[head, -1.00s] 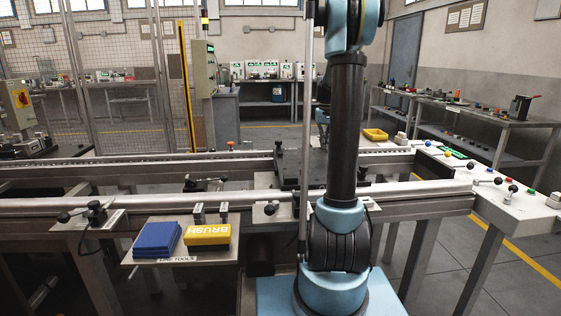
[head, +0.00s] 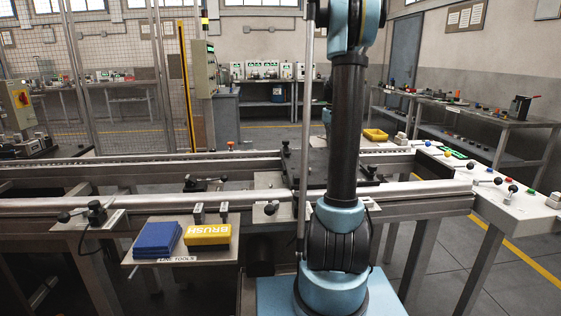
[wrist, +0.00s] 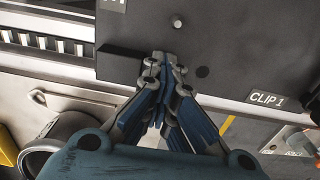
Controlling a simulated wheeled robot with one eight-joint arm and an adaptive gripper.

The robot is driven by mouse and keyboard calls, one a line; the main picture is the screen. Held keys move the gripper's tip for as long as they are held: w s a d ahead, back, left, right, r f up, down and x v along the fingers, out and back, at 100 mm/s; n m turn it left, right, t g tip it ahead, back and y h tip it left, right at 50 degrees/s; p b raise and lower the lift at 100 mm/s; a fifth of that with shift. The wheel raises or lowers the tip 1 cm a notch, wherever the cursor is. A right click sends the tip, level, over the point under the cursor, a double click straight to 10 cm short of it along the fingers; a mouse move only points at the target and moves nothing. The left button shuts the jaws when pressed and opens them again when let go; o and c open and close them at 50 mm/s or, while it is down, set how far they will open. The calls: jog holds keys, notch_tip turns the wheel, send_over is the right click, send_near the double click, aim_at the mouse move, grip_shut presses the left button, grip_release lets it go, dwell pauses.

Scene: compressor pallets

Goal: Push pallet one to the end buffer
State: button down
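Pallet one is taken to be the dark flat plate (head: 318,158) on the conveyor rails in the head view, partly hidden behind my arm. In the wrist view the dark plate (wrist: 225,50) fills the upper right and carries a "CLIP 1" label (wrist: 266,99). My gripper (wrist: 165,64) has its fingertips together at the plate's near left corner, with nothing seen between them. I cannot tell if they touch the plate. In the head view my gripper is hidden behind my arm. I cannot tell which end is the end buffer.
The conveyor's front rail (head: 160,203) runs across the picture. A side bench with knobs and buttons (head: 500,190) stands at the right end. A yellow tray (head: 375,135) lies behind.

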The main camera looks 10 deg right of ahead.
jog(key=shift+s+d+f, duration=0.15)
jog(key=shift+d, duration=3.1)
jog(key=shift+s+d+f, duration=0.1)
jog(key=shift+d, duration=3.15)
jog(key=shift+d, duration=0.1)
jog(key=shift+d, duration=6.9)
